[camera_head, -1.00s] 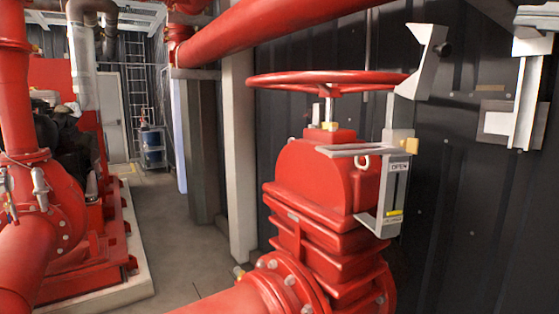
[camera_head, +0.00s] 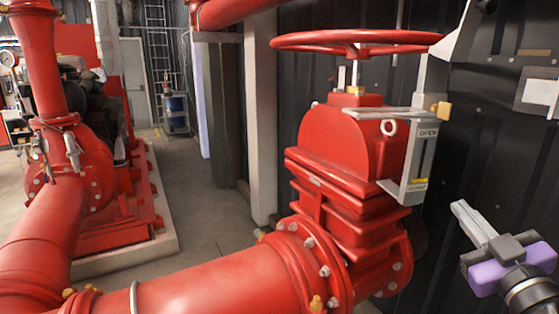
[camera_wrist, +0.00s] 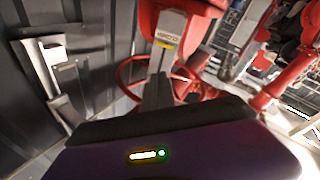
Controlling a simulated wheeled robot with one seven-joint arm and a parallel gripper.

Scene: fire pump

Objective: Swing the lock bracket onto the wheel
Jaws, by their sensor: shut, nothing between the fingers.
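The red hand wheel (camera_head: 300,39) sits on top of the red valve (camera_head: 335,150), and its rim also shows in the wrist view (camera_wrist: 124,72). The grey lock bracket (camera_head: 458,38) rises at the right end of the wheel rim. I cannot tell whether it touches the rim. Below it a grey indicator plate (camera_head: 418,160) marked OPEN stands on the valve's right side. My gripper (camera_head: 462,212) is shut and empty at lower right, below and to the right of the plate, apart from the bracket. In the wrist view my gripper (camera_wrist: 157,88) points toward the labelled plate.
A dark corrugated wall (camera_head: 490,130) with a small mounted box (camera_head: 538,92) stands close behind on the right. A large red pipe (camera_head: 200,280) crosses the foreground. A red pump (camera_head: 95,170) stands at left, with open floor (camera_head: 205,215) between.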

